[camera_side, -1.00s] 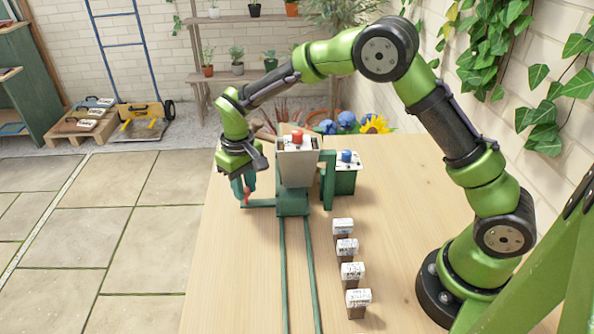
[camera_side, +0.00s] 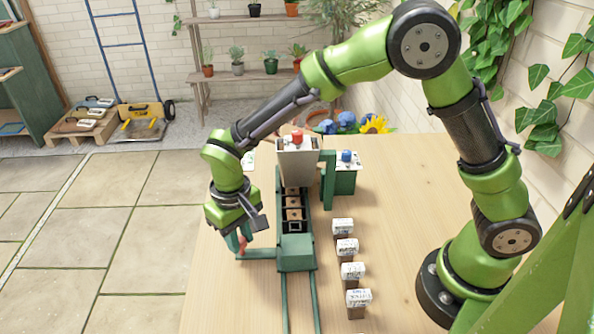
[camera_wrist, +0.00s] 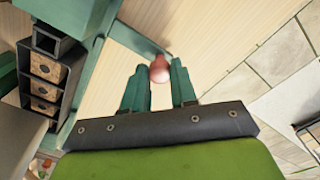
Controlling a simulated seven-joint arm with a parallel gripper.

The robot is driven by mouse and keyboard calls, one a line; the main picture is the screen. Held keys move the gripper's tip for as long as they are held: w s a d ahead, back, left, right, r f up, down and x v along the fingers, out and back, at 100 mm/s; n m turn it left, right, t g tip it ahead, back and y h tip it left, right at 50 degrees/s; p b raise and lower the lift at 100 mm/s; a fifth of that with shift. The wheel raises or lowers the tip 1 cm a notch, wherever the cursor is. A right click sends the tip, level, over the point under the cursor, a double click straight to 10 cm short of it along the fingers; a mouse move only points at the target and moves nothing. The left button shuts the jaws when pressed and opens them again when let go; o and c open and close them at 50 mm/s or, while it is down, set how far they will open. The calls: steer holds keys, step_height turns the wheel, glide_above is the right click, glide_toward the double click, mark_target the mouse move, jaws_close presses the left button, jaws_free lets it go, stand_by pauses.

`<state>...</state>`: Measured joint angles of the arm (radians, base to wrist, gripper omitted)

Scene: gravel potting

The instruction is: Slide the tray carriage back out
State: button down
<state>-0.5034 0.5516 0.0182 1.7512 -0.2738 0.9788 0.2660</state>
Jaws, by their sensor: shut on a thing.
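The green tray carriage (camera_side: 296,252) sits on two green rails (camera_side: 315,295), partly out in front of the hopper. Its tray of square cells (camera_side: 293,213) shows behind the front block, several cells holding brown pots; the rear of the tray is hidden under the hopper. A side arm (camera_side: 262,253) runs left from the carriage to a red knob (camera_side: 243,243). My gripper (camera_side: 240,242) is shut on the red knob. In the wrist view the knob (camera_wrist: 159,69) is between the green fingers (camera_wrist: 158,88), and the tray cells (camera_wrist: 45,68) show at the left.
The grey hopper (camera_side: 297,162) with a red button stands over the rails. A green box (camera_side: 345,180) with a blue button is to its right. Several white-topped labelled blocks (camera_side: 347,247) line the table right of the rails. The rails ahead of the carriage are clear.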

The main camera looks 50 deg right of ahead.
steer(key=s+a, duration=0.9)
steer(key=c, duration=0.9)
jaws_free()
steer(key=shift+r, duration=0.15)
step_height(320, 180, up, 17)
steer(key=shift+f, duration=0.15)
steer(key=shift+w, duration=0.1)
